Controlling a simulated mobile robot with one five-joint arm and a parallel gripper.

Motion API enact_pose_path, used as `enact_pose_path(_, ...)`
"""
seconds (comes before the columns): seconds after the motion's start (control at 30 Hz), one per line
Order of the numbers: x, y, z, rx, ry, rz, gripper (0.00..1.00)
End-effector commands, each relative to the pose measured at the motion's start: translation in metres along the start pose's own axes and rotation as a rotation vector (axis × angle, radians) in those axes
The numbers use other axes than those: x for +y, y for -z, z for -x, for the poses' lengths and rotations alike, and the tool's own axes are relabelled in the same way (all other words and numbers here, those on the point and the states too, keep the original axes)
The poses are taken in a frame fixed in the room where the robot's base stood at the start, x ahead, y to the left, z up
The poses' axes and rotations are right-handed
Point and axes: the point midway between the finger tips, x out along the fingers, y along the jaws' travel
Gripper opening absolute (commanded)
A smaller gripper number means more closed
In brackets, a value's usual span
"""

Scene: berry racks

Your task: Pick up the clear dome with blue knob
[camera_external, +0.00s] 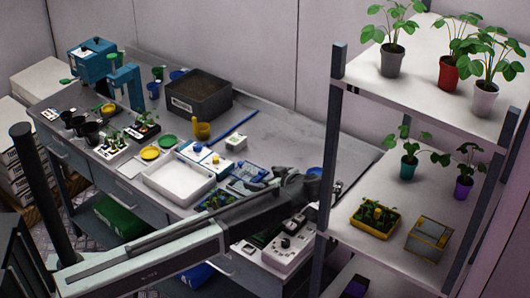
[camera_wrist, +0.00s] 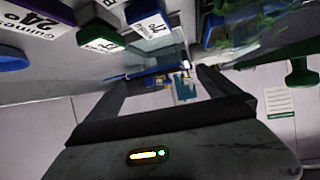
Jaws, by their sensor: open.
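I cannot clearly pick out a clear dome with a blue knob in either view. My gripper (camera_external: 336,188) is at the end of the outstretched arm, over the right part of the bench and beside the rack post. In the wrist view my gripper (camera_wrist: 164,80) has its two dark fingers spread apart, with nothing held between them. Small blue and yellow things (camera_wrist: 182,88) show far off beyond the fingers, too small to name. A blue round thing (camera_external: 315,172) shows beside the gripper in the external view, partly hidden.
A rack with white shelves (camera_external: 350,225) stands at the right, holding potted plants and a yellow tray (camera_external: 360,222). The bench (camera_external: 290,135) carries a soil bin (camera_external: 215,90), a white tray (camera_external: 165,183) and a white device (camera_external: 282,255). The bench's back right is mostly clear.

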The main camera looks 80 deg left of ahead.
Motion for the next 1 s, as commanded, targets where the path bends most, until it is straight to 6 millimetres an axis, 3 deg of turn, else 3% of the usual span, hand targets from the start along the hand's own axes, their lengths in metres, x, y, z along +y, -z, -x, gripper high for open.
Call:
enact_pose_path(0.3, -0.001, -0.003, -0.054, 0.000, 0.002, 0.001, 1.00)
enact_pose_path(0.53, 0.000, 0.000, -0.057, 0.000, 0.000, 0.000, 1.00)
enact_pose_path(0.57, 0.000, 0.000, -0.057, 0.000, 0.000, 0.000, 0.97)
enact_pose_path(0.7, 0.000, 0.000, -0.057, 0.000, 0.000, 0.000, 0.58)
enact_pose_path(0.77, 0.000, 0.000, -0.057, 0.000, 0.000, 0.000, 0.44)
enact_pose_path(1.0, 0.001, 0.000, -0.057, 0.000, -0.002, 0.000, 0.43)
